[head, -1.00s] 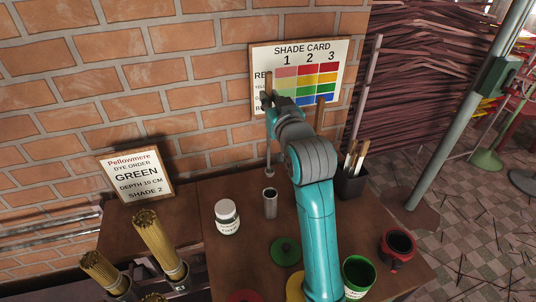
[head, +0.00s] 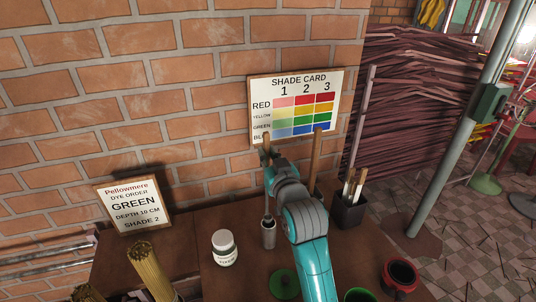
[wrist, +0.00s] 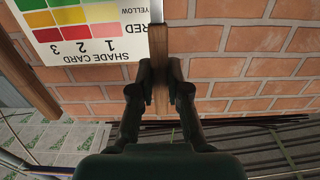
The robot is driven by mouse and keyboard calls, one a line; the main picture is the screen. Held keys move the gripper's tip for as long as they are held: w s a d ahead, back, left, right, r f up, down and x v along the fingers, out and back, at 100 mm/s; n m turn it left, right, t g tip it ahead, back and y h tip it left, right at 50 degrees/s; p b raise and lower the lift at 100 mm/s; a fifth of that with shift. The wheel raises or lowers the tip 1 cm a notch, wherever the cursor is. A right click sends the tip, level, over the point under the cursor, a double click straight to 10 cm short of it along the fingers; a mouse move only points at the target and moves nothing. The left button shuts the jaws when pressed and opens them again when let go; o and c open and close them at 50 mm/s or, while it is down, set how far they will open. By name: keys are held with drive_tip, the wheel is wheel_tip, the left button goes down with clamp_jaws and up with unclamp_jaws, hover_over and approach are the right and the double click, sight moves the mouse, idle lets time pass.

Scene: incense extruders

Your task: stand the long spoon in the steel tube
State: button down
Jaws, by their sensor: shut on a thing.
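The long spoon (head: 267,206) has a wooden handle at the top and a thin metal shaft, and hangs upright. My gripper (head: 267,156) is shut on the handle. In the wrist view the wooden handle (wrist: 161,99) sits between the two dark fingers (wrist: 159,84). The steel tube (head: 268,236) stands upright on the brown table, directly below the gripper. The spoon's lower end meets the tube's mouth; I cannot tell how far inside it is.
A white labelled jar (head: 224,248) stands left of the tube. A dark holder with tools (head: 349,209) and a red pot (head: 400,275) are to the right. A green lid (head: 284,284) lies in front. The shade card (head: 295,104) is on the brick wall behind.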

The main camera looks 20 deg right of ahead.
drive_tip(key=shift+f, duration=0.5)
drive_tip(key=c, duration=1.2)
unclamp_jaws()
drive_tip(key=shift+o, duration=0.2)
drive_tip(key=shift+r, duration=0.55)
drive_tip(key=shift+s, duration=0.35)
drive_tip(key=s, duration=1.1)
drive_tip(key=shift+s, duration=0.15)
drive_tip(key=shift+s, duration=0.1)
